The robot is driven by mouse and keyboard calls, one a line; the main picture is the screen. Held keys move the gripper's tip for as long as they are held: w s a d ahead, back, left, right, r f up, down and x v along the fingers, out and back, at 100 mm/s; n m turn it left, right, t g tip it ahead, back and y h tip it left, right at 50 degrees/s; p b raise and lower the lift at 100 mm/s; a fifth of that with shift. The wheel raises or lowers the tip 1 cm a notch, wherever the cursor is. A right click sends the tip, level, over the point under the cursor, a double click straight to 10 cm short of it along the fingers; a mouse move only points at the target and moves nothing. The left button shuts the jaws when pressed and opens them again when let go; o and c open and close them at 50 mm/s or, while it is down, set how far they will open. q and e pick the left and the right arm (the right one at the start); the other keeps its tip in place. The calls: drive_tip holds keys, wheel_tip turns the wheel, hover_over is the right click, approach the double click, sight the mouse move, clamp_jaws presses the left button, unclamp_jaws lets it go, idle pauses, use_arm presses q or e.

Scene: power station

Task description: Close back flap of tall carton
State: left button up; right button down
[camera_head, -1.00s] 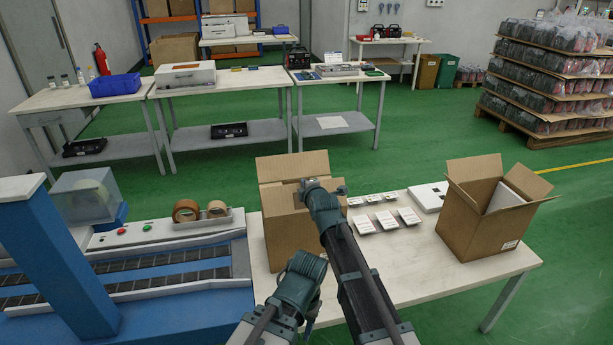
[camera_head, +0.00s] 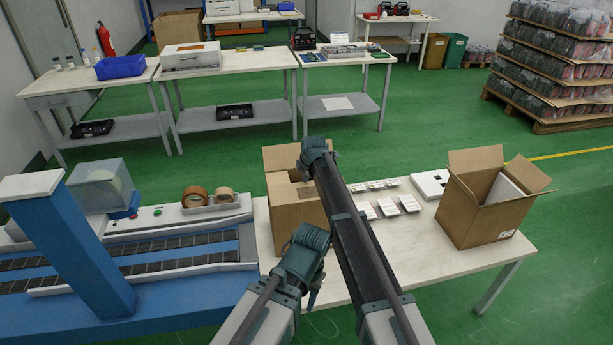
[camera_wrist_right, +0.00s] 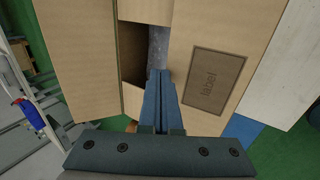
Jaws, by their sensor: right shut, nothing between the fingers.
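The tall brown carton (camera_head: 297,208) stands at the left of the white table. Its back flap (camera_head: 280,158) stands up at the far side, partly hidden by my right arm. My right gripper (camera_head: 315,160) is over the carton's far side; its fingers are hidden in the head view. In the right wrist view its fingers (camera_wrist_right: 158,76) are shut and empty, over a dark gap between the carton's cardboard panels. One panel (camera_wrist_right: 214,82) bears a label.
A second open carton (camera_head: 483,208) stands at the table's right. Small white packs (camera_head: 388,207) and a white box (camera_head: 429,184) lie between the cartons. A blue conveyor machine (camera_head: 150,250) with tape rolls (camera_head: 195,196) adjoins on the left.

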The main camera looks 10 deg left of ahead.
drive_tip(key=shift+w+a+f+b, duration=0.1)
drive_tip(key=shift+w+f+b, duration=0.1)
drive_tip(key=shift+f+b, duration=0.2)
drive_tip(key=shift+f, duration=0.1)
idle(0.3)
drive_tip(key=shift+r, duration=0.2)
drive_tip(key=shift+w+r+p, duration=0.1)
drive_tip(key=shift+r+p, duration=0.25)
drive_tip(key=shift+p, duration=0.25)
drive_tip(key=shift+r, duration=0.25)
drive_tip(key=shift+p, duration=0.3)
